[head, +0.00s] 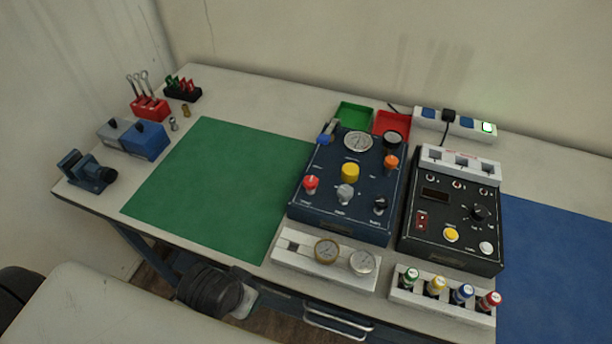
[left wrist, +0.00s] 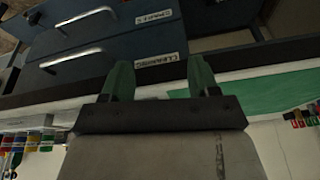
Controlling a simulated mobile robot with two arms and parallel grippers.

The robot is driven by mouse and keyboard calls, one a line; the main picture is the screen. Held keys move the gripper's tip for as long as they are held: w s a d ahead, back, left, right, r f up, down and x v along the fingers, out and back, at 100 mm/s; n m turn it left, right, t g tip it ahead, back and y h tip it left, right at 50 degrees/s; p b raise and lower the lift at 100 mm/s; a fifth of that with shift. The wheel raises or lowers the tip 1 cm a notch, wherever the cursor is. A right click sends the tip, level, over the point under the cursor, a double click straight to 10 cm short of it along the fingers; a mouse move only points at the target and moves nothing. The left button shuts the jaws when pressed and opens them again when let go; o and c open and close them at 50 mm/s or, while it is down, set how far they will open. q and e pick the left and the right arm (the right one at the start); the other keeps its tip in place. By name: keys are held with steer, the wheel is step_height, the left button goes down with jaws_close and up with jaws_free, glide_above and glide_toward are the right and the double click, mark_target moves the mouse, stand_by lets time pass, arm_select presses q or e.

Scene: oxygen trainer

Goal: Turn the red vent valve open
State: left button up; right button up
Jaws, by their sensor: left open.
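The red vent valve appears to be the red knob (head: 310,184) at the left side of the dark blue panel (head: 335,222) in the head view. Its label is too small to read. My left gripper (left wrist: 159,78) shows in the left wrist view with its two green fingers apart and nothing between them. It faces the drawer fronts below the table edge, well away from the red knob. In the head view, part of my left arm shows low in front of the table; the fingers cannot be made out there. My right gripper is in neither view.
The panel also carries a yellow knob (head: 350,172), a grey knob (head: 346,192), an orange knob (head: 391,162) and a black knob (head: 380,204). A gauge holder (head: 290,250) stands in front. A black control box (head: 450,247) is at right. The green mat (head: 215,185) is clear.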

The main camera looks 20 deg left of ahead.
arm_select(q)
steer(key=w+d+r+m+t+h, duration=0.1)
steer(key=w+d+r+m+t, duration=0.1)
steer(key=w+r+m+t, duration=0.65)
steer(key=w+d+r+m+t, duration=0.2)
steer(key=w+r+m+t, duration=0.3)
steer(key=w+r, duration=0.65)
steer(key=w+d+r+m+g+h, duration=0.35)
steer(key=d+m+h, duration=0.45)
steer(key=m, duration=0.6)
steer(key=w+d+r+m+g+h, duration=0.2)
steer(key=d+r+m+g+h, duration=0.3)
steer(key=m+h, duration=0.75)
steer(key=m+g+y, duration=1.2)
steer(key=m+y, duration=0.7)
steer(key=m, duration=0.2)
glide_toward(311, 180)
steer(key=shift+h, duration=0.25)
steer(key=p+x, duration=0.3)
steer(key=x, duration=0.5)
steer(key=shift+s+a+f, duration=0.15)
steer(key=shift+s+f, duration=0.05)
steer(key=shift+f+p, duration=0.3)
steer(key=shift+f, duration=0.1)
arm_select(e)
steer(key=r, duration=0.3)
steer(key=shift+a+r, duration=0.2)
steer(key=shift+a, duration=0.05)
